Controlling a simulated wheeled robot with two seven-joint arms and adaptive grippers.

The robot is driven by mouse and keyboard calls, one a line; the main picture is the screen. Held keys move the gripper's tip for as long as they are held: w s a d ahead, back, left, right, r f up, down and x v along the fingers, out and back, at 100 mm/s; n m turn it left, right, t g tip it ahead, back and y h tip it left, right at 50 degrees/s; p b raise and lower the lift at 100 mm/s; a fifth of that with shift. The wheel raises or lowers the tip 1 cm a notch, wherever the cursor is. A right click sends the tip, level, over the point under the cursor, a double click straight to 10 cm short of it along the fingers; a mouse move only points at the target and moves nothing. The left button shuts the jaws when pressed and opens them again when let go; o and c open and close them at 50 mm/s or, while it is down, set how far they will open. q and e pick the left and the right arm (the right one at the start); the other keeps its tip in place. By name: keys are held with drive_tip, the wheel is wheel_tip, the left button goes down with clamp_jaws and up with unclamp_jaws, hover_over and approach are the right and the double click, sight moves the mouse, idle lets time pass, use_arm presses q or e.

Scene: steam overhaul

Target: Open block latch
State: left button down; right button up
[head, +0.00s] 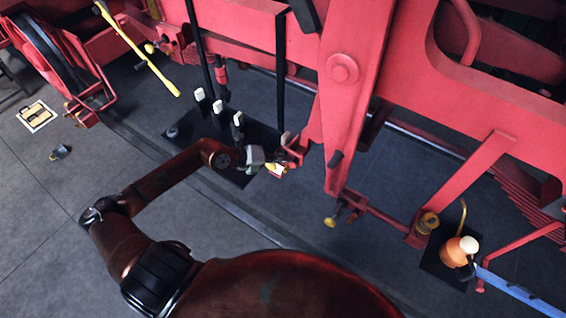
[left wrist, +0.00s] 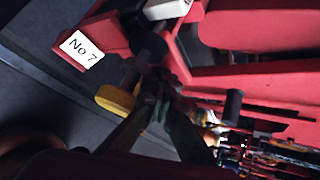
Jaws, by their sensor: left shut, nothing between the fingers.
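A red block-like bracket (head: 297,149) juts from the lower edge of the red frame in the head view. A white "No 7" plate (left wrist: 81,48) is on its red part in the left wrist view. A small yellow piece (left wrist: 115,100) sits beside that part; I cannot tell for sure whether it is the latch. My left gripper (head: 264,163) is at the bracket, its fingers shut and empty. In the left wrist view its dark fingers (left wrist: 160,95) lie close beside the yellow piece; whether they touch it is unclear. The right gripper is out of view.
Several white-topped levers (head: 217,107) stand over a dark mat behind my left arm. A heavy red upright (head: 342,100) is right of the bracket. An orange oil can (head: 457,252) stands at the far right. The grey floor at left is mostly clear.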

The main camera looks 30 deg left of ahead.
use_arm(q)
drive_tip(key=shift+g, duration=0.3)
drive_tip(key=shift+s+d+f, duration=0.1)
drive_tip(key=shift+s+f, duration=0.15)
drive_tip(key=shift+f, duration=0.4)
drive_tip(key=shift+s+a+f, duration=0.1)
drive_tip(key=shift+s+f, duration=0.1)
drive_tip(key=shift+f, duration=0.4)
drive_tip(key=shift+s+d+f, duration=0.1)
drive_tip(key=shift+s+f, duration=0.15)
drive_tip(key=shift+f, duration=0.4)
drive_tip(key=shift+r, duration=0.15)
drive_tip(key=shift+w+a+r+p, duration=0.25)
drive_tip(key=shift+a+r+p, duration=0.3)
drive_tip(key=shift+r+p, duration=0.25)
drive_tip(key=r+p, duration=0.1)
drive_tip(key=r, duration=0.1)
drive_tip(key=a+r+p, duration=0.1)
drive_tip(key=r, duration=0.1)
drive_tip(key=a+r+p, duration=0.1)
drive_tip(key=shift+s+r+p, duration=0.15)
drive_tip(key=shift+r+p, duration=0.15)
drive_tip(key=shift+r, duration=0.1)
drive_tip(key=shift+a, duration=0.15)
